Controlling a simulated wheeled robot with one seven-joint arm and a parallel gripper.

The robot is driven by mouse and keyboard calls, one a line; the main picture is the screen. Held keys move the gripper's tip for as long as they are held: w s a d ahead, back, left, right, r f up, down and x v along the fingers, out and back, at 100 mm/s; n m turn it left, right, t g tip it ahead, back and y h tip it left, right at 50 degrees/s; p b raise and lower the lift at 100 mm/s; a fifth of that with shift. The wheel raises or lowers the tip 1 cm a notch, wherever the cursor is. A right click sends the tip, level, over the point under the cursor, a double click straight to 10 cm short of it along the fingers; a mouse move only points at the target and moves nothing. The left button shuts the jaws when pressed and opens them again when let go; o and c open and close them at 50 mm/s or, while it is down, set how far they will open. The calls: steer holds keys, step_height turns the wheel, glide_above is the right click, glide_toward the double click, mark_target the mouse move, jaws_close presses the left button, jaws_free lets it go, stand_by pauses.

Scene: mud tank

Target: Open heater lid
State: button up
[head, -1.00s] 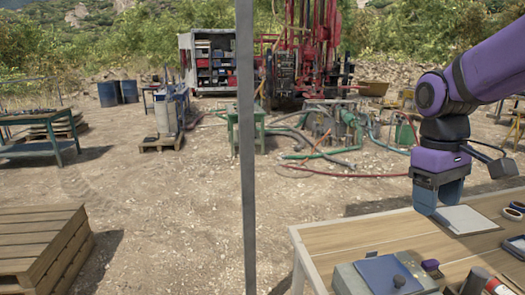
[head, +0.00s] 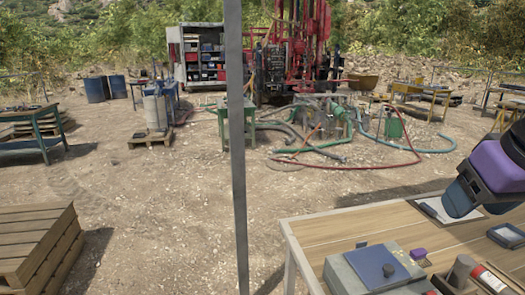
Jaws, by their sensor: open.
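A grey box, seemingly the heater (head: 345,277), stands on the wooden table near the bottom of the head view. A flat blue panel with a small dark knob, seemingly its lid (head: 372,262), lies flat on top and looks closed. My gripper (head: 462,200) is at the right edge, purple with a dark blue end, over the far right part of the table. It is open, apart from the lid, further right and higher in the picture. Its fingertips are hard to make out. The box's lower front is cut off by the frame.
The wooden table (head: 350,222) holds a white sheet (head: 435,212), a small purple block (head: 418,254), a dark cylinder (head: 462,270) and a red-and-white can (head: 488,278) right of the box. A thin grey pole (head: 238,180) stands left of the table. Pallets (head: 40,245) lie far left.

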steer(key=n+g+h, duration=0.4)
steer(key=n+g, duration=0.4)
steer(key=n, duration=0.3)
glide_above(388, 267)
steer(key=w+a, duration=0.2)
steer(key=a, duration=0.2)
step_height(388, 267, down, 26)
steer(key=x, duration=1)
steer(key=shift+w+d+f, duration=0.15)
steer(key=shift+w+f, duration=0.05)
steer(key=shift+w, duration=0.05)
steer(key=shift+c, duration=0.2)
jaws_close()
